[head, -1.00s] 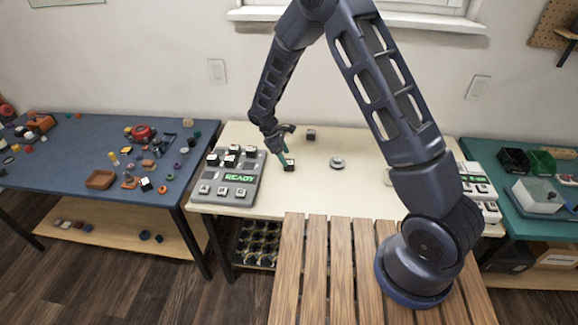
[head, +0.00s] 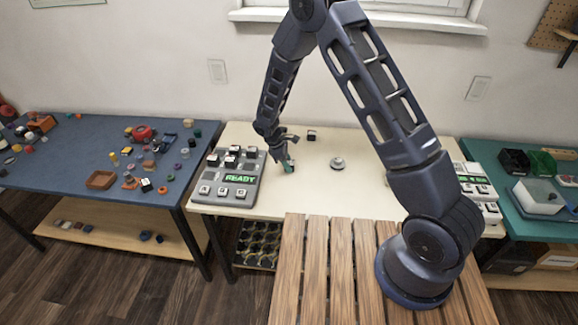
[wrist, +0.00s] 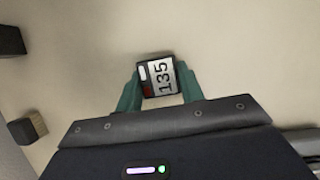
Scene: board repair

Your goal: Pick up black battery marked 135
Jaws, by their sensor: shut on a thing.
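The black battery marked 135 (wrist: 160,77) shows in the wrist view with its white label facing up and a small red patch at one side. My gripper (wrist: 158,88) has its two green fingers shut on the battery, one on each side. In the head view my gripper (head: 289,167) is low over the cream table, just right of the grey board, and mostly hides the battery. I cannot tell whether the battery touches the table.
The grey board (head: 232,192) with a green READY screen and several blocks stands left of my gripper. A dark block (head: 311,135) sits behind it and a round grey piece (head: 337,163) to its right. The cream table (head: 310,195) is clear in front.

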